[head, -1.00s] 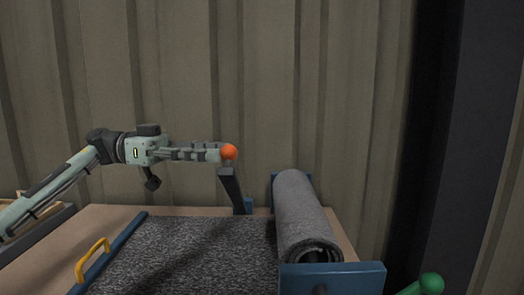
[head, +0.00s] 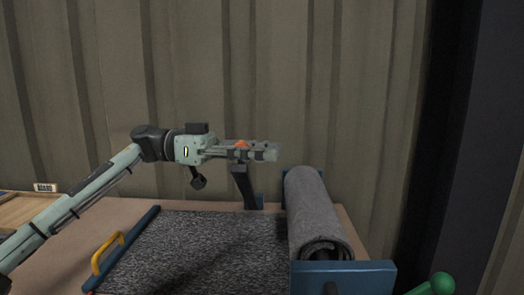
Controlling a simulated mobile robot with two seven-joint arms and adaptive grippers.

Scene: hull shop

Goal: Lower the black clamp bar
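The black clamp bar (head: 244,187) stands raised at the far edge of the table, near a small blue block (head: 259,200). Its orange ball knob (head: 241,143) is at the top, mostly hidden by my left gripper (head: 270,152). The gripper's fingers lie level across the knob and reach past it to the right. I cannot tell whether they are closed on it or pass in front of it. My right gripper is not in view.
A grey fabric roll (head: 313,205) lies in a blue holder (head: 343,278) on the right. Grey fabric (head: 200,250) covers the table middle, beside a blue bar with a yellow handle (head: 105,254). A green knob (head: 442,283) is at lower right. A corrugated wall stands behind.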

